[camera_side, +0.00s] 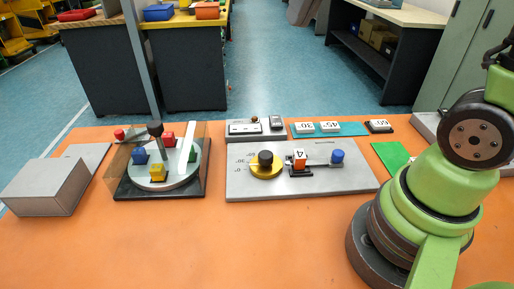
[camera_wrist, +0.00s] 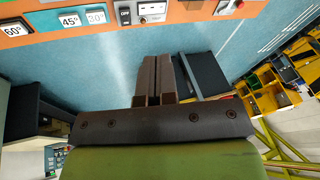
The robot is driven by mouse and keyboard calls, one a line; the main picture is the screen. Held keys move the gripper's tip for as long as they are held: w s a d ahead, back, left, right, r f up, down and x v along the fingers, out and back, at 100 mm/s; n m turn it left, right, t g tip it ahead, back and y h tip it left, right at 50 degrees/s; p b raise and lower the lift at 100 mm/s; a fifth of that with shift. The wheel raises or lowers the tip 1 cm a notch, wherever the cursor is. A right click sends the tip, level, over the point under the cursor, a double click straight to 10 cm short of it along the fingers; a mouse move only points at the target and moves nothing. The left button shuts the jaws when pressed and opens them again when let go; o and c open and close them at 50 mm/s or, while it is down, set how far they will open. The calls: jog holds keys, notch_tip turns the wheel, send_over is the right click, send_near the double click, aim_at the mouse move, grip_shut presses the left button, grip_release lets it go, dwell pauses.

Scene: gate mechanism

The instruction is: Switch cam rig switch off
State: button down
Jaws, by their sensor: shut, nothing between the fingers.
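The cam rig is a grey plate (camera_side: 335,182) with a yellow cam (camera_side: 266,172) under a black knob, an orange-and-white block marked 4 (camera_side: 299,160) and a blue knob (camera_side: 337,157). Behind it stands a small grey switch box (camera_side: 257,137) with a pale panel and a dark plate. In the wrist view, the dark plate (camera_wrist: 124,14) reads OFF, beside the pale panel (camera_wrist: 152,10); I cannot tell the switch position. My gripper (camera_wrist: 157,58) is shut and empty, apart from the box. It is out of frame in the side view.
Angle blocks (camera_side: 329,127) on a teal strip stand right of the switch box. A round turntable (camera_side: 165,174) with coloured blocks and a grey box (camera_side: 46,187) stand at left. The orange table's front (camera_side: 230,245) is clear.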

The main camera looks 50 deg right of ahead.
jog(key=s+a+n+t+y, duration=0.1)
jog(key=s+a, duration=0.3)
jog(key=s, duration=0.7)
jog(key=shift+a+f+n+t, duration=0.3)
jog(key=shift+f+n+t, duration=0.15)
jog(key=shift+t, duration=0.35)
jog(key=c, duration=1.7)
grip_release()
jog(key=shift+s+a+f, duration=0.1)
jog(key=shift+s+f, duration=0.05)
jog(key=shift+s, duration=0.2)
jog(key=o, duration=0.9)
jog(key=w, duration=0.2)
jog(key=w+d, duration=0.1)
jog(key=shift+r+m+g, duration=0.25)
jog(key=shift+r+g, duration=0.05)
jog(key=shift+r, duration=0.05)
jog(key=shift+o, duration=0.2)
jog(key=m+g+h, duration=0.2)
jog(key=m+g, duration=0.2)
jog(key=g, duration=0.2)
send_over(276, 121)
notch_tip(276, 121, down, 19)
notch_tip(276, 121, down, 10)
jog(key=shift+r, duration=0.2)
